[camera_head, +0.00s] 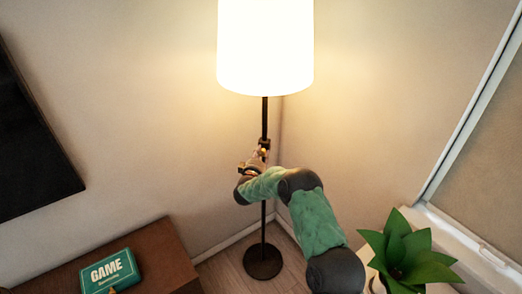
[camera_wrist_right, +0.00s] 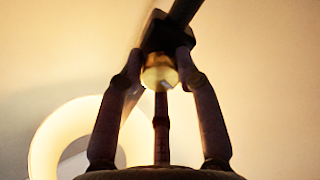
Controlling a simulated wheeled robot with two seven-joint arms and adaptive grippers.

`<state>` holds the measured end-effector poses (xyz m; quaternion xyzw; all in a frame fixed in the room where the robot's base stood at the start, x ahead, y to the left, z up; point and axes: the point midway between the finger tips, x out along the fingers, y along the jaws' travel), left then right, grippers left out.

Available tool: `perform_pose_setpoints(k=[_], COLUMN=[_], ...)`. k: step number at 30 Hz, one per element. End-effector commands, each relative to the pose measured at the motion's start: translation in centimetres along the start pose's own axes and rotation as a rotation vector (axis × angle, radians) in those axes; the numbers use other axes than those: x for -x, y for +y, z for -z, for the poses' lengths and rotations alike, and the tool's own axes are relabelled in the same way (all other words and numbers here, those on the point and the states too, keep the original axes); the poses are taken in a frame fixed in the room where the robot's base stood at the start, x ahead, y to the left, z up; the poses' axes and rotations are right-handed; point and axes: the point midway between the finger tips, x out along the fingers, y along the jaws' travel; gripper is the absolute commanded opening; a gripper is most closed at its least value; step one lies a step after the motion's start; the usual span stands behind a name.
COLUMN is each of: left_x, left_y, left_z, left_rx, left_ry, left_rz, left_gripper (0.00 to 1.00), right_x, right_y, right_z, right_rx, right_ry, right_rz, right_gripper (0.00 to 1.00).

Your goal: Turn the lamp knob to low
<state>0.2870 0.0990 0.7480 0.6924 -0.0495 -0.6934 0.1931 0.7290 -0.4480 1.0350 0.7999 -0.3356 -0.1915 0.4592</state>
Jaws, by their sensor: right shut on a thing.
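A floor lamp with a brightly lit white shade (camera_head: 265,45) stands in the corner on a dark pole and a round base (camera_head: 262,262). A small block with a brass knob (camera_head: 264,151) sits on the pole below the shade. In the right wrist view the brass knob (camera_wrist_right: 160,72) lies between the fingers, in front of the dark block (camera_wrist_right: 165,35). My right gripper (camera_head: 257,160) is at the knob, and in the right wrist view its fingers (camera_wrist_right: 160,78) are closed around it. Part of the knob is hidden by the fingers in the head view. My left gripper is not seen.
A brown cabinet (camera_head: 150,250) with a green game box (camera_head: 110,272) stands at lower left. A dark screen (camera_head: 30,130) hangs on the left wall. A green plant (camera_head: 405,250) is at lower right near the window ledge. Walls meet behind the lamp.

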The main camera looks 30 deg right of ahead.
Motion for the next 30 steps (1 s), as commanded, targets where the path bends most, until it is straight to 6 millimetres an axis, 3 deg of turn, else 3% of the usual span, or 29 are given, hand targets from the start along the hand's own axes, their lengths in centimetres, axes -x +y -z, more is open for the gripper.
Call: perform_pose_setpoints(k=[12,30], left_x=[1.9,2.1], left_y=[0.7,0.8], left_z=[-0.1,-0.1], left_rx=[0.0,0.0], left_ry=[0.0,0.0], left_rz=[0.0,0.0], left_gripper=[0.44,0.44], right_x=[0.3,0.3], right_y=[-0.7,-0.7], right_z=[-0.7,-0.8], right_rx=[0.253,0.313], right_ry=[-0.009,-0.011], right_rz=[0.016,0.016], right_gripper=[0.02,0.02])
